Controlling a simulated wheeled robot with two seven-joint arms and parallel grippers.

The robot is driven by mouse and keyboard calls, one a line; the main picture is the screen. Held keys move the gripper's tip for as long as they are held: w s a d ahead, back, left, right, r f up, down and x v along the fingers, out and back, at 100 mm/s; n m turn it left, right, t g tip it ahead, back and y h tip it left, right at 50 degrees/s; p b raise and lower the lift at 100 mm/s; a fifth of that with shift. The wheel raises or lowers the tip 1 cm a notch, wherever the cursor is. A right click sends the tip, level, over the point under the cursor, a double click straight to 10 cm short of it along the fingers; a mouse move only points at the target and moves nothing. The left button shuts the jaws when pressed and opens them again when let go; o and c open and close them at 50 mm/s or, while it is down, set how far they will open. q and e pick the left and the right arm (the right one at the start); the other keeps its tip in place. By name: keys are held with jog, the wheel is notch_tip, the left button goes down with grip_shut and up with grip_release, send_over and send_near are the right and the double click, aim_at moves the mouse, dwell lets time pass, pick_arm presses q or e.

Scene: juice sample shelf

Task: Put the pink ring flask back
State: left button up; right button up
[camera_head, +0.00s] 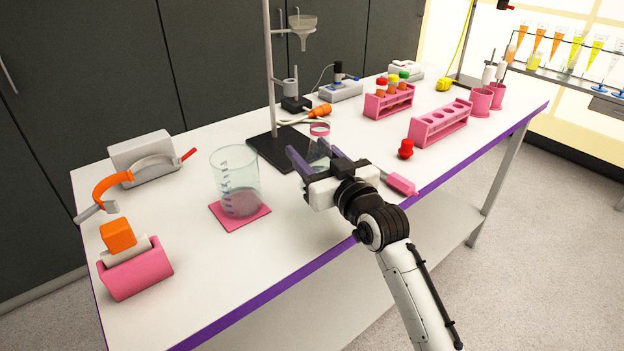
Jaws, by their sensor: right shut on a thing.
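My right gripper (309,163) reaches in from the lower right over the white table. It is shut on the pink ring flask (318,149), a clear glass vessel that shows between its fingers. A pink ring (320,129) shows just above and behind the fingers, in line with the glass. The lower part of the flask is hidden by the gripper, so I cannot tell whether it touches the table or the dark stand base. My left gripper is not in view.
A large beaker (237,178) stands on a pink mat (240,214) left of the gripper. A ring stand (270,90) rises behind it. Pink racks (440,123), a red-capped item (405,149) and a pink-handled tool (401,184) lie to the right. The table's front middle is clear.

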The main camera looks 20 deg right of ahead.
jog(key=shift+f, duration=2.5)
jog(key=shift+f, duration=0.2)
jog(key=o, duration=1.3)
jog(key=shift+r, duration=0.1)
jog(key=shift+s, duration=0.15)
jog(key=s, duration=0.3)
jog(key=s+d, duration=0.1)
jog(key=s, duration=0.7)
jog(key=shift+s+d+r+b, duration=0.1)
jog(key=shift+s+d+b, duration=0.15)
jog(key=shift+d+b, duration=0.1)
